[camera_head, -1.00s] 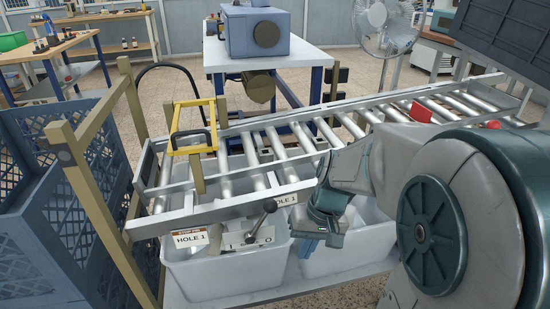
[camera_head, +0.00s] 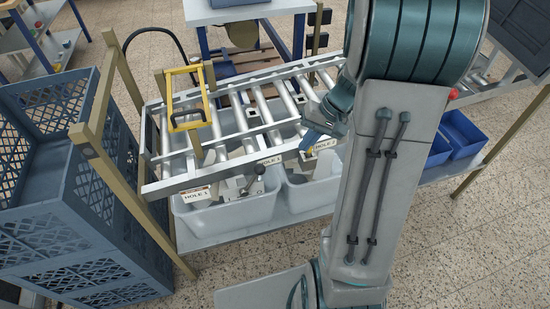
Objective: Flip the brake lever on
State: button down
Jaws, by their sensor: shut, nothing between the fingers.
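The brake lever (camera_head: 259,170) is a short metal rod with a dark round knob. It is mounted on a light plate (camera_head: 231,188) at the front rail of the roller conveyor (camera_head: 205,180). The lever tilts up and to the right. The markings on its plate are too small to read here. My gripper (camera_head: 309,148) is to the right of the lever, by the HOLE 2 label, and apart from the lever. Its blue fingers look shut and hold nothing. My arm hides the right part of the conveyor.
White bins (camera_head: 203,228) stand on a shelf under the conveyor. A yellow frame (camera_head: 187,98) rises above the left rollers. Wooden posts and blue-grey crates (camera_head: 60,190) bound the left side. Blue bins (camera_head: 465,135) stand at right. The floor in front is clear.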

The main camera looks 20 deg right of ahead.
jog(key=shift+f, duration=0.1)
jog(key=w+a+f, duration=0.1)
jog(key=a+f, duration=0.7)
jog(key=shift+w+a+p, duration=0.15)
jog(key=shift+w+p, duration=0.05)
jog(key=shift+p, duration=0.15)
jog(key=shift+r, duration=0.1)
dwell(0.3)
